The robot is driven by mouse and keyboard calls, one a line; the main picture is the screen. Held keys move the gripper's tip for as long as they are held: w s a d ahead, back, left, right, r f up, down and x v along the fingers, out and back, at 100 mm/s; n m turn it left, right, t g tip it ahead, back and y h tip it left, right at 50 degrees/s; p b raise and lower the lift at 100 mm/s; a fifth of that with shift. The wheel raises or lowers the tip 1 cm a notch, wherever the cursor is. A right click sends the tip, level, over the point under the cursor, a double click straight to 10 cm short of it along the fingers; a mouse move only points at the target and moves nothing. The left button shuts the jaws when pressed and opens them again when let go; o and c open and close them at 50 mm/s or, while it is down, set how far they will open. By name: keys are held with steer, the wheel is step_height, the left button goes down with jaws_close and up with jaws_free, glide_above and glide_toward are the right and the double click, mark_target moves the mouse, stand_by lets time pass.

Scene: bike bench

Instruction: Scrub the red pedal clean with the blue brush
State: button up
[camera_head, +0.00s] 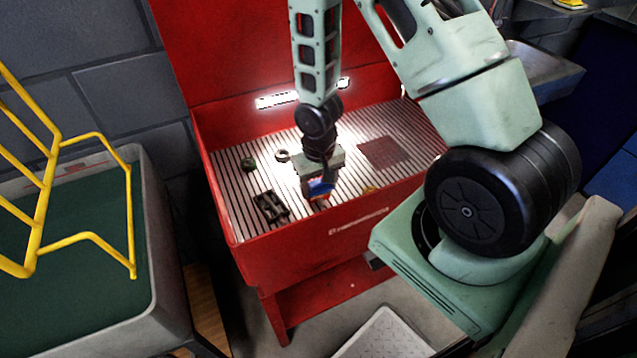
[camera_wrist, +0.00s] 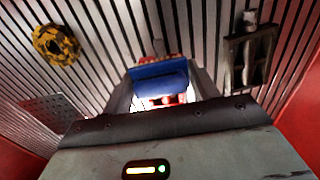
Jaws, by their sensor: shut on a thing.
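My gripper (camera_head: 318,182) points down over the slatted bench top and is shut on the blue brush (camera_head: 321,187). In the wrist view the brush's blue body (camera_wrist: 158,80) lies between the fingers. Small red or orange patches show just beside and below the brush; I cannot tell whether they belong to the brush or to a red pedal under it. A dark, open-framed, pedal-like part (camera_head: 270,206) lies left of my gripper, apart from it; it also shows in the wrist view (camera_wrist: 250,58). No clearly red pedal can be made out.
The red bench (camera_head: 300,262) has raised walls. A brownish-red perforated mat (camera_head: 384,152) lies right of my gripper. A yellow-and-black piece (camera_wrist: 57,45) lies at the front. Two small round parts (camera_head: 248,164) (camera_head: 282,155) lie behind. A grey bin (camera_head: 158,250) with yellow rails stands left.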

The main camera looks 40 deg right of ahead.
steer(key=shift+w+d+p, duration=0.25)
steer(key=shift+w+p, duration=0.1)
steer(key=shift+w, duration=0.6)
steer(key=shift+w+d+p, duration=0.25)
steer(key=shift+w+p, duration=0.1)
steer(key=shift+w, duration=0.6)
steer(key=shift+r, duration=0.1)
step_height(320, 180, up, 5)
steer(key=p, duration=0.4)
steer(key=a+n, duration=0.1)
steer(key=w+a+n, duration=0.1)
steer(key=a, duration=0.1)
steer(key=a+r+n, duration=0.1)
steer(key=shift+w+a, duration=0.35)
steer(key=shift+a, duration=0.05)
steer(key=shift+f, duration=0.1)
